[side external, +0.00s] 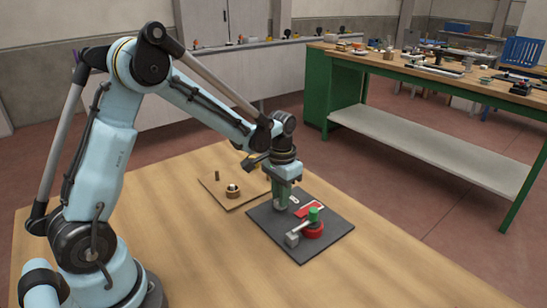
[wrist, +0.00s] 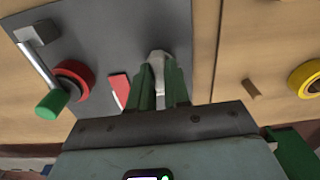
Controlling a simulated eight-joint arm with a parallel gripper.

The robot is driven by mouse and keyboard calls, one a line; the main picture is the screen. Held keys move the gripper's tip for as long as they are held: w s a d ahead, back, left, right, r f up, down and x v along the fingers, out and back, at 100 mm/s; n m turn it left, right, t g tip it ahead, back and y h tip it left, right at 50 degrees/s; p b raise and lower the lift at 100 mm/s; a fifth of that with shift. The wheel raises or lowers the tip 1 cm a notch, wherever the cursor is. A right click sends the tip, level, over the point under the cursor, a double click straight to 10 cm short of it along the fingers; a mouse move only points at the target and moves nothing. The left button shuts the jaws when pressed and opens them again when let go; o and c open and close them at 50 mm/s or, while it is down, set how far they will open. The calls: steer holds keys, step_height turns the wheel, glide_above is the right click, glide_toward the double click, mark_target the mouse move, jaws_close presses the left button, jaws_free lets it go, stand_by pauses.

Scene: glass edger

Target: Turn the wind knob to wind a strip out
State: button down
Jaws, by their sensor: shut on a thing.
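A dark board (side external: 268,237) lies flat on the wooden table. On it are a red round wheel (side external: 313,230), an upright green cylinder (side external: 314,214), a grey block (side external: 292,239) and a small red strip (side external: 309,209). In the wrist view, the red wheel (wrist: 75,80), green cylinder (wrist: 52,103) and red piece (wrist: 120,88) lie left of my gripper. My gripper (side external: 281,204) points down at the board's far left part. In the wrist view, its green fingers (wrist: 160,75) are shut on a pale grey piece (wrist: 157,57). I cannot tell which part is the wind knob.
A thin wooden board (side external: 216,187) with a brown peg (side external: 217,175) and a yellowish ring (side external: 234,191) lies beyond the dark board. The table's front is clear. A green-legged workbench (side external: 430,140) stands further off.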

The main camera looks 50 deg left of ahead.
steer(key=c, duration=1.1)
jaws_free()
step_height(320, 180, up, 12)
steer(key=shift+r, duration=0.1)
steer(key=shift+s+d+t, duration=1.1)
steer(key=shift+s+t, duration=0.1)
steer(key=shift+s, duration=0.9)
steer(key=shift+s+d+t, duration=1.05)
steer(key=shift+s+t, duration=0.15)
steer(key=shift+s, duration=0.9)
steer(key=shift+s+d+t, duration=1.1)
steer(key=shift+s+t, duration=0.1)
steer(key=shift+s, duration=0.9)
